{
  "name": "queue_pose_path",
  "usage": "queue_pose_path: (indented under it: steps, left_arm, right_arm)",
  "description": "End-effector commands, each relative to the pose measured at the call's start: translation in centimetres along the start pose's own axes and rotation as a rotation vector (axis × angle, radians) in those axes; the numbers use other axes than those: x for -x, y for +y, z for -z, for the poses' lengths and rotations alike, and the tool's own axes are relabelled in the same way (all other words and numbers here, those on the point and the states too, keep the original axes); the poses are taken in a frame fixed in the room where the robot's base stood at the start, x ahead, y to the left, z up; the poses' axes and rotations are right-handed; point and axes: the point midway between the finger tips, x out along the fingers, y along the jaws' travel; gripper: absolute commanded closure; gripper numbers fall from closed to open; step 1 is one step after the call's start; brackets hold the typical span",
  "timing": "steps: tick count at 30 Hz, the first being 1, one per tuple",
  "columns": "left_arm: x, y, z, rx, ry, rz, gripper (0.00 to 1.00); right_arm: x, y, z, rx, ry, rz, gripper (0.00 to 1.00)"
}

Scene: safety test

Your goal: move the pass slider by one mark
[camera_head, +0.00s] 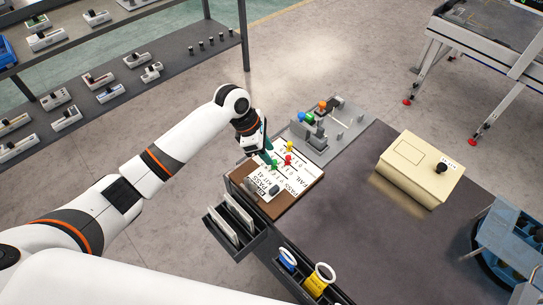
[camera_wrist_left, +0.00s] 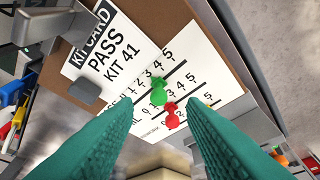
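A brown board (camera_head: 308,190) on the table's near left corner bears a white kit card reading PASS KIT 41 (camera_wrist_left: 105,55) and a white sheet with numbered PASS and FAIL scales (camera_wrist_left: 186,75). The green knob's exact mark is unclear. My left gripper (camera_wrist_left: 159,104) has its teal fingers apart, on either side of the knobs, with nothing clamped. My right gripper is out of view.
A grey fixture with coloured knobs (camera_head: 345,125) stands behind the board. A cream box (camera_head: 418,170) stands right; the dark tabletop (camera_head: 350,225) between is clear.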

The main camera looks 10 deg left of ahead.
Motion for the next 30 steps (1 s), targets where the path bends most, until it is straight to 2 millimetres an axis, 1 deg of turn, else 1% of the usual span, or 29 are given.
queue_pose_path:
  steps: [1, 3, 6, 10, 17, 18, 20, 24, 25, 30]
  left_arm:
    - [-0.9, 0.1, 0.0, -0.001, -0.001, -0.003, 0.62]
    - [-1.9, 0.1, 0.0, 0.000, -0.001, -0.002, 0.62]
    - [-2.7, 0.1, 0.0, 0.000, -0.001, -0.001, 0.62]
    - [-3.2, 0.1, 0.0, -0.001, 0.000, 0.000, 0.62]
    - [-3.3, 0.1, 0.0, -0.001, 0.000, 0.000, 0.62]
    - [-3.3, 0.1, 0.0, -0.001, 0.000, 0.000, 0.66]
    - [-3.3, 0.1, 0.0, -0.001, 0.000, 0.000, 0.76]
    - [-3.3, 0.1, 0.0, -0.001, 0.000, 0.000, 0.98]
    - [-3.3, 0.1, 0.0, -0.001, 0.000, 0.000, 1.00]
    - [-3.2, 0.1, 0.0, -0.001, 0.000, 0.000, 1.00]
  right_arm:
    - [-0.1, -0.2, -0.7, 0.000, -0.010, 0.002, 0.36]
    - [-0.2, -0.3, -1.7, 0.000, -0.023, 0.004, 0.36]
    - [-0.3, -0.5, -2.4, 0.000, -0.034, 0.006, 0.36]
    - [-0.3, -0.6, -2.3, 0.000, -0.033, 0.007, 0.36]
    - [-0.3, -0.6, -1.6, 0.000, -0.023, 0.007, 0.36]
    - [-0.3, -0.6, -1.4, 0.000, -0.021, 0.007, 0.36]
    - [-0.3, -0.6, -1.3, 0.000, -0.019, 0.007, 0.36]
    - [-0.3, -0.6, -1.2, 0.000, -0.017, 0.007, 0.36]
    - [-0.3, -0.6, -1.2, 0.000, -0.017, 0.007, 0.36]
    - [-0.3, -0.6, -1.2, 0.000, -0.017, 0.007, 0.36]
